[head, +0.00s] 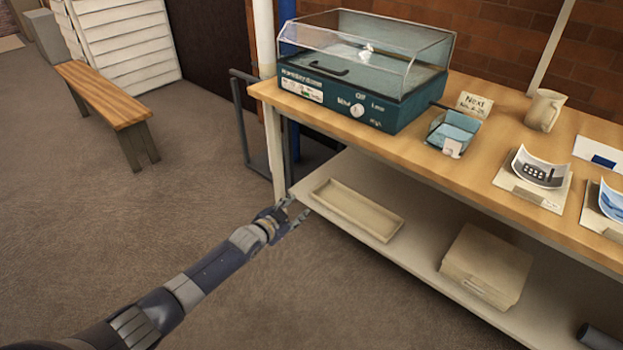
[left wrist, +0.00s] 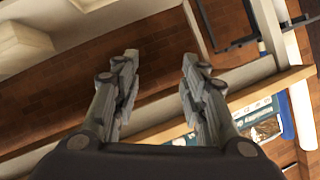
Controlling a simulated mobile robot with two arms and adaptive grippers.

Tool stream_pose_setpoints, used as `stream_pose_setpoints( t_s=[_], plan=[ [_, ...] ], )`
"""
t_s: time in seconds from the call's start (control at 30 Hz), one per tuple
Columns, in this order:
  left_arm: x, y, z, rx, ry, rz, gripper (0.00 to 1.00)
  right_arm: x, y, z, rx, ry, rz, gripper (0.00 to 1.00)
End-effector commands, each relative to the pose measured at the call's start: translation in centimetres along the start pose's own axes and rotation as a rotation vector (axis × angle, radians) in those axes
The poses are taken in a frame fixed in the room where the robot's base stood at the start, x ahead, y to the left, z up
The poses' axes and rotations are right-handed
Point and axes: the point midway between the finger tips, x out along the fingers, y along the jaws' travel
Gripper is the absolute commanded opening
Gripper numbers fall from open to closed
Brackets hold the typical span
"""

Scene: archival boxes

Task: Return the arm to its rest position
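My left arm comes in from the lower left in the head view. Its gripper (head: 292,214) hangs in front of the lower shelf's left corner, below the tabletop. The left wrist view shows its two fingers (left wrist: 160,85) spread apart with nothing between them, so it is open and empty. Beyond the fingers are the edge of the bench and part of the teal machine. My right gripper is in neither view.
A wooden table (head: 400,155) holds a teal machine with a clear lid (head: 365,70), a small glass tray (head: 452,133), a jug (head: 545,110) and curled prints (head: 538,170). Its lower shelf has a shallow tray (head: 357,208) and a box stack (head: 487,265). A bench (head: 105,92) stands left; floor between is clear.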

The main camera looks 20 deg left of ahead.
Motion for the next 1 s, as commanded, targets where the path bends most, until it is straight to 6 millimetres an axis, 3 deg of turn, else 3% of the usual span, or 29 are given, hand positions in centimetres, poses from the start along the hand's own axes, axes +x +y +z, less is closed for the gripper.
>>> stream_pose_setpoints(
  t_s=[0.13, 0.23, 0.37, 0.47, 0.57, 0.7, 0.9, 1.0],
  plan=[
    [-0.1, 0.2, 0.3, -0.003, -0.006, 0.002, 0.4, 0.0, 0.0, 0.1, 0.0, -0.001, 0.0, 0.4],
    [-0.7, 1.4, 2.4, -0.023, -0.048, 0.012, 0.4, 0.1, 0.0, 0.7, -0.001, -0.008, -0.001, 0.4],
    [-3.0, 5.1, 8.4, -0.08, -0.169, 0.04, 0.4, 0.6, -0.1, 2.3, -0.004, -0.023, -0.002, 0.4],
    [-6.1, 8.9, 14.2, -0.134, -0.29, 0.066, 0.4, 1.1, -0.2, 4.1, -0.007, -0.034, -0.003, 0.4],
    [-10.0, 12.9, 19.5, -0.183, -0.408, 0.092, 0.4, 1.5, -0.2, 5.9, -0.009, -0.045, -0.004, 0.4],
    [-16.6, 18.6, 26.0, -0.245, -0.57, 0.13, 0.4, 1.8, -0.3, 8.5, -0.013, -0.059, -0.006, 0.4],
    [-28.0, 26.6, 32.9, -0.321, -0.794, 0.186, 0.4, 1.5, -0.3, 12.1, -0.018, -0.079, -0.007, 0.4],
    [-33.8, 30.2, 35.1, -0.354, -0.896, 0.212, 0.4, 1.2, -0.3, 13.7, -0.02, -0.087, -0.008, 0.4]
  ],
)
